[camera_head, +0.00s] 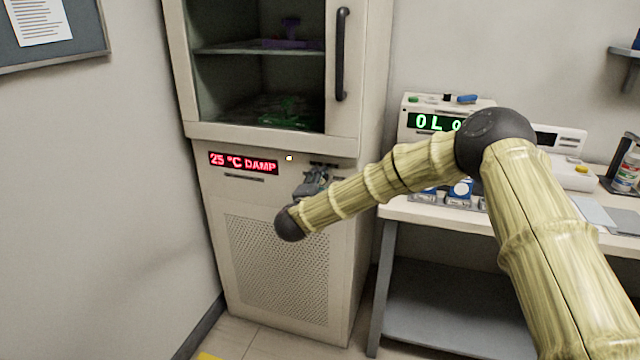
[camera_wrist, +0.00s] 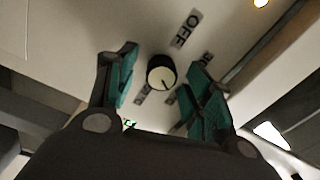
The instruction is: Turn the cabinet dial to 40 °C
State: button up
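The cabinet (camera_head: 205,180) stands at the left of the head view, and its red display (camera_head: 243,163) reads "25 °C DAMP". The dial (camera_wrist: 161,72) shows in the wrist view as a round knob with a dark rim, a pale face and a dark pointer line. A label (camera_wrist: 186,29) beside it reads "OFF"; other labels around it are partly hidden. My gripper (camera_wrist: 158,92) is open, with a teal-padded finger on each side of the dial and a gap to both. In the head view my gripper (camera_head: 313,181) is at the cabinet front, and the dial is hidden behind it.
A small yellow light (camera_head: 289,157) glows right of the display. The cabinet door has a black handle (camera_head: 342,55) above my gripper. A bench (camera_head: 400,213) with a green-lit instrument (camera_head: 418,103) and small containers stands to the right, behind my arm.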

jog(key=shift+a, duration=0.1)
jog(key=v, duration=1.2)
jog(key=s+d+f+n+g+y, duration=0.1)
jog(key=s+f+n+y, duration=0.35)
jog(key=f, duration=0.85)
jog(key=s+d+f+n+g+y, duration=0.1)
jog(key=s+d+f+n+g, duration=0.45)
jog(key=s+f, duration=0.75)
jog(key=s+d+f+n+g+y, duration=0.1)
jog(key=s+d+f+n+g, duration=0.45)
jog(key=s+f, duration=0.7)
jog(key=s+d+f+n+g, duration=0.1)
jog(key=s+d+f+g, duration=0.15)
jog(key=s+d, duration=0.75)
jog(key=s+d+f+n+g, duration=0.2)
jog(key=s+d+g, duration=0.15)
jog(key=s, duration=1.15)
notch_tip(320, 180, up, 14)
jog(key=p, duration=1.4)
jog(key=shift+s+d+r+t+h, duration=0.2)
jog(key=shift+s+d+t+h, duration=0.1)
jog(key=shift+d+t+h, duration=0.15)
